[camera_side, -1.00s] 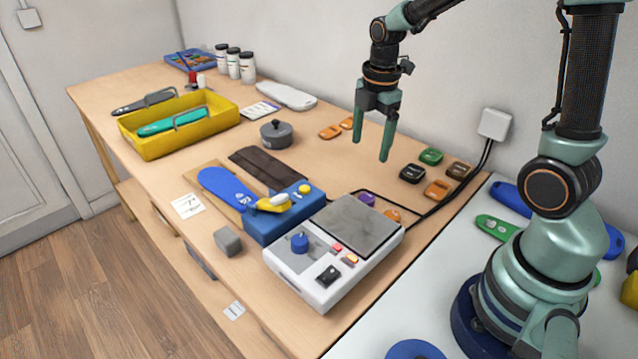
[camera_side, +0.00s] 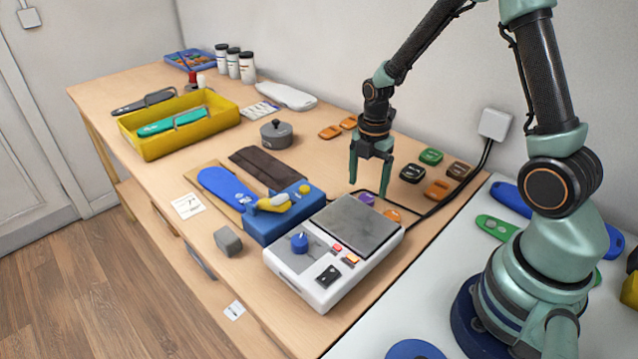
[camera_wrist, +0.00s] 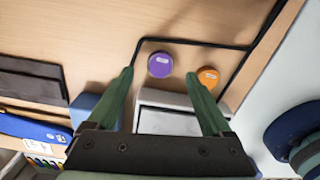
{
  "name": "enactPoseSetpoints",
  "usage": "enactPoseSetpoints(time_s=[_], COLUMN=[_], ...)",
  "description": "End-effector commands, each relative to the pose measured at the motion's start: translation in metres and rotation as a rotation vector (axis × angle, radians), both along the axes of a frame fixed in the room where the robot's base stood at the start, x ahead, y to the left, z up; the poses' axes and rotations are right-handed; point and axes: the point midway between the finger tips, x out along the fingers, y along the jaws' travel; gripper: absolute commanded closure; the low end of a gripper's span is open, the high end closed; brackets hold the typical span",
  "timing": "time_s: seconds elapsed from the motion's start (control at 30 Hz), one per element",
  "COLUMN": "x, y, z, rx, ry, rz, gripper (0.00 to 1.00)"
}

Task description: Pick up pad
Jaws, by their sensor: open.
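My gripper (camera_side: 368,190) is open and empty, pointing down behind the heating plate. A small round purple pad (camera_side: 366,199) lies on the bench just below the fingers. In the wrist view the purple pad (camera_wrist: 160,64) shows between the fingertips (camera_wrist: 160,74). A round orange pad (camera_side: 391,215) lies to its right; in the wrist view it is just right of the right fingertip (camera_wrist: 208,77). More small pads lie farther right and back: black (camera_side: 412,173), green (camera_side: 431,157), brown (camera_side: 459,170) and orange (camera_side: 437,189). Two orange pads (camera_side: 330,132) lie near the wall.
The white heating unit (camera_side: 315,285) with its grey plate (camera_side: 351,225) stands directly in front of the pads. A black cable (camera_side: 435,213) runs around them to the wall box (camera_side: 495,123). A blue press (camera_side: 270,225) with a blue insole (camera_side: 225,184) is left. A lidded pot (camera_side: 276,133) stands behind.

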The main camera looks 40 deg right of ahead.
Motion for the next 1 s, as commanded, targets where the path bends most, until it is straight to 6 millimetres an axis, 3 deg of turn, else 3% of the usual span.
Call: enactPoseSetpoints(time_s=[0.2, 0.53, 0.57, 0.77, 1.0], x=[-0.001, -0.001, -0.001, -0.001, -0.001], y=[-0.001, -0.001, -0.001, -0.001, -0.001], z=[-0.029, -0.035, -0.035, -0.035, -0.035], rx=[0.001, 0.000, 0.000, 0.000, 0.000], ry=[0.003, 0.000, 0.000, 0.000, 0.000], rz=[0.000, -0.001, -0.001, -0.001, -0.001], gripper=[0.16, 0.16, 0.24, 1.00, 1.00])
